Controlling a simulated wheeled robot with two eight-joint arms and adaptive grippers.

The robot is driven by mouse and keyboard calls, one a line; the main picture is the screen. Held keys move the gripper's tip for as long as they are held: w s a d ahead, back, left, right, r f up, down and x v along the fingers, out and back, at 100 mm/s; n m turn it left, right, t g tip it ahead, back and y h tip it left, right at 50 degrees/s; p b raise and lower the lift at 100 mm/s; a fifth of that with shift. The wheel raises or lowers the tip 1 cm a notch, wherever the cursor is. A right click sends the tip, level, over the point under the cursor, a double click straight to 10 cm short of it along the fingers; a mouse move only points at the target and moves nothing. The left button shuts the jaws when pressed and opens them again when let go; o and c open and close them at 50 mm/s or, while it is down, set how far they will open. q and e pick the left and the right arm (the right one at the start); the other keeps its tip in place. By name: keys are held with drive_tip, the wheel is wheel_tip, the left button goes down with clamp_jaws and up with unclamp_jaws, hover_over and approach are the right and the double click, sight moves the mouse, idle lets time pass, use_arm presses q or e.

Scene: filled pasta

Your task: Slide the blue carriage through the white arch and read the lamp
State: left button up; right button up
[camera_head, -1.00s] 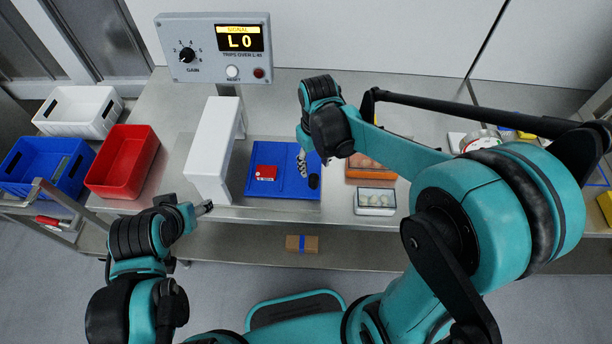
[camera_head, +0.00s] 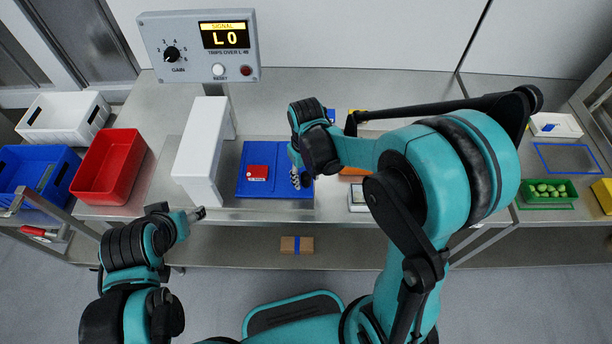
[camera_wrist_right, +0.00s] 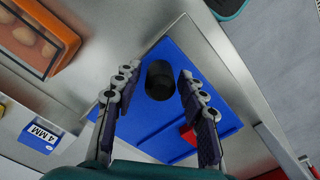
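The blue carriage (camera_head: 275,189) is a flat plate on the steel bench, right of the white arch (camera_head: 200,150). A small red pack (camera_head: 258,172) lies on it. In the right wrist view a black upright knob (camera_wrist_right: 159,80) stands on the blue carriage (camera_wrist_right: 180,60). My right gripper (camera_wrist_right: 158,74) is open, one finger on each side of the knob, with gaps visible. In the head view my right gripper (camera_head: 297,172) hides the knob. The lamp (camera_head: 246,71) on the grey panel looks dark red, unlit. My left gripper (camera_head: 198,214) is in front of the bench, its opening unclear.
The panel display (camera_head: 225,36) reads L0, and the gain dial (camera_head: 172,54) is beside it. A red bin (camera_head: 108,170), a blue bin (camera_head: 35,170) and a white bin (camera_head: 65,118) stand at left. An orange tray (camera_wrist_right: 62,35) is near the right gripper.

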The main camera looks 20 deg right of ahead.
clamp_jaws()
hover_over(259, 186)
drive_tip(key=shift+b, duration=0.3)
drive_tip(key=shift+o, duration=2.2)
unclamp_jaws()
wheel_tip(259, 186, up, 12)
